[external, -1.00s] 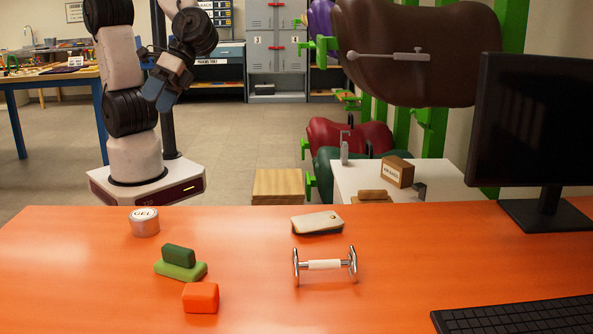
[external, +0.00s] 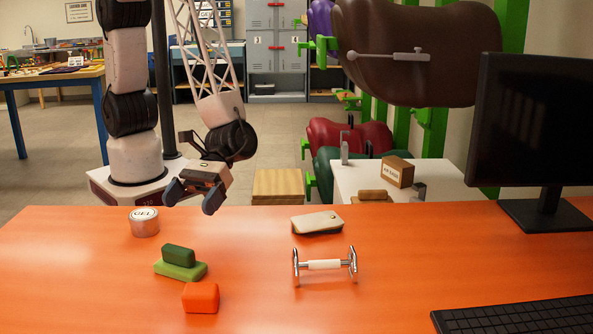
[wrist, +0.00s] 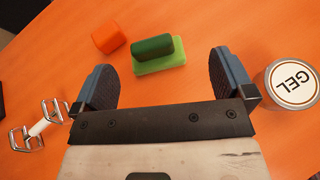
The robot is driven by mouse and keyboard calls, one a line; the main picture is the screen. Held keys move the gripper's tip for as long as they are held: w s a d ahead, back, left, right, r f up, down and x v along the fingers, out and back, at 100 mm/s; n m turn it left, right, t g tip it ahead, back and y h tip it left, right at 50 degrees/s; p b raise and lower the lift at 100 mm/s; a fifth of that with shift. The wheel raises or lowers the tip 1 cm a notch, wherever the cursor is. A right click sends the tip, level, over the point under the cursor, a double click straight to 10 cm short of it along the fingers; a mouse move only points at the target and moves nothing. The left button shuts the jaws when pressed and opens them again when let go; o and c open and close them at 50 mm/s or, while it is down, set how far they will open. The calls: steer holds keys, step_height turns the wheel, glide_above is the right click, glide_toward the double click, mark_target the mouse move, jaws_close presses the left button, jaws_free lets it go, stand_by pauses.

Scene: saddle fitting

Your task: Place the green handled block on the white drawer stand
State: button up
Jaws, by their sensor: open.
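The green handled block (external: 180,270) lies on the orange table at front left. It has a light green base with a darker green handle on top. It also shows in the wrist view (wrist: 160,64), between and beyond my finger tips. The white drawer stand (external: 345,183) is behind the table, right of centre; its lower part is hidden by the table. It is not in the wrist view. My gripper (external: 192,193) is open and empty, above the table's far edge, behind and above the block. Its two dark fingers show in the wrist view (wrist: 162,72).
An orange block (external: 201,298) is close in front of the green one. A GEL tin (external: 145,224) stands to its left rear. A pale flat object (external: 317,222) and a metal-ended white bar (external: 324,265) lie to the right. A cardboard box (external: 397,172) sits on the stand.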

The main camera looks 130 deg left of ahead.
mark_target(178, 246)
steer(key=shift+w+a+f+n+t, duration=0.1)
steer(key=shift+w+f+n+t, duration=0.25)
steer(key=shift+f, duration=0.35)
steer(key=shift+w+f+n+t, duration=0.25)
steer(key=shift+w+f+n, duration=0.2)
steer(key=shift+f, duration=0.2)
steer(key=shift+x, duration=1.25)
steer(key=shift+x, duration=2.6)
steer(key=shift+f, duration=0.1)
steer(key=c, duration=1)
steer(key=shift+c, duration=0.2)
